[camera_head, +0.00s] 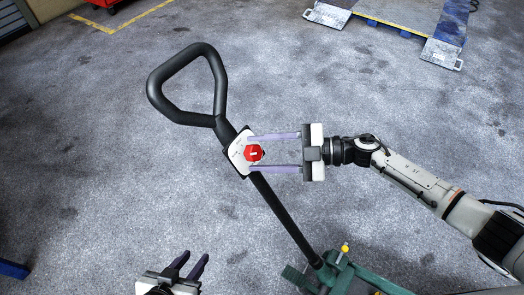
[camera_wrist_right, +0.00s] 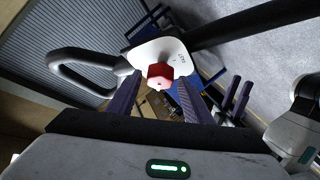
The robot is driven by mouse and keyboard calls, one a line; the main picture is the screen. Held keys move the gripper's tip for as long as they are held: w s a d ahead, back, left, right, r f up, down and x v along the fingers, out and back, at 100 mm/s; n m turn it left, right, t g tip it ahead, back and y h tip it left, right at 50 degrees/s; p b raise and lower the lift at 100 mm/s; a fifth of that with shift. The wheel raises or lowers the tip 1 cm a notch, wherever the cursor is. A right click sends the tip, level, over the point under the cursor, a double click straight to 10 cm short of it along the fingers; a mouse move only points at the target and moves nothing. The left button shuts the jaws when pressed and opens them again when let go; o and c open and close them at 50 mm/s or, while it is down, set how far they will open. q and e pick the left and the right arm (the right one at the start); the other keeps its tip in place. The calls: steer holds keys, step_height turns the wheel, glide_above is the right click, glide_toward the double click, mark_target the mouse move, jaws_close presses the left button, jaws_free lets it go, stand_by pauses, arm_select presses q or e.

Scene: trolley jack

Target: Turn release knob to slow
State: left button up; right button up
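The red release knob (camera_head: 254,153) sits on a white plate (camera_head: 237,154) partway up the black jack handle (camera_head: 283,221). My right gripper (camera_head: 250,153) comes in from the right with its fingers apart, one on each side of the knob. In the right wrist view the knob (camera_wrist_right: 159,75) lies between the open fingers, with a gap visible on both sides. My left gripper (camera_head: 190,263) is open and empty at the bottom, well away from the handle.
The handle ends in a black loop grip (camera_head: 153,88) at the upper left. The green jack body (camera_head: 345,275) stands at the bottom right. A blue and grey lift platform (camera_head: 395,18) lies at the far right. The floor around the handle is clear.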

steer(key=shift+o, duration=0.3)
steer(key=v, duration=1)
steer(key=shift+d+b, duration=0.15)
steer(key=shift+b, duration=0.25)
